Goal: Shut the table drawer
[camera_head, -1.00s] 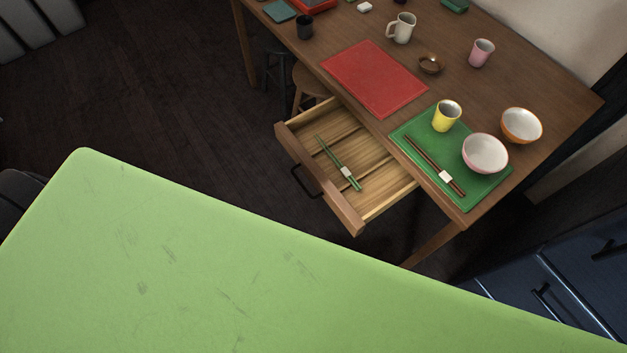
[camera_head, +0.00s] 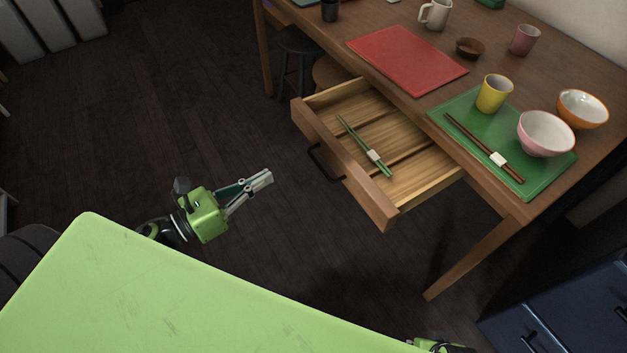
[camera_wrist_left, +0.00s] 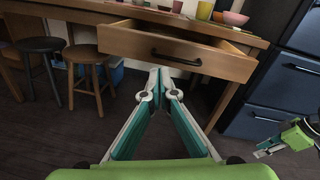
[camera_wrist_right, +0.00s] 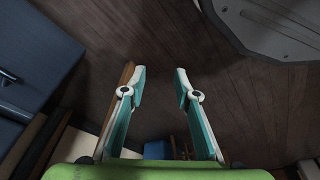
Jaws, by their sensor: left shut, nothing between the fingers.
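The wooden table drawer (camera_head: 345,165) is pulled out from the brown table (camera_head: 470,40), with its dark handle (camera_head: 322,163) on the front panel. Green chopsticks (camera_head: 365,147) with a white band lie inside it. My left gripper (camera_head: 268,176) is shut and empty, in front of the drawer and apart from it. In the left wrist view the drawer front (camera_wrist_left: 175,50) and handle (camera_wrist_left: 176,58) are beyond the fingertips (camera_wrist_left: 159,78). My right gripper (camera_wrist_right: 162,76) is open and empty over the floor in its wrist view; only a bit of its arm shows in the head view.
On the tabletop are a red mat (camera_head: 407,60), a green mat (camera_head: 470,120), a yellow cup (camera_head: 494,94), bowls (camera_head: 546,134) and mugs. Stools (camera_head: 298,50) stand under the table. Dark blue cabinets (camera_head: 570,315) are at lower right. Floor before the drawer is clear.

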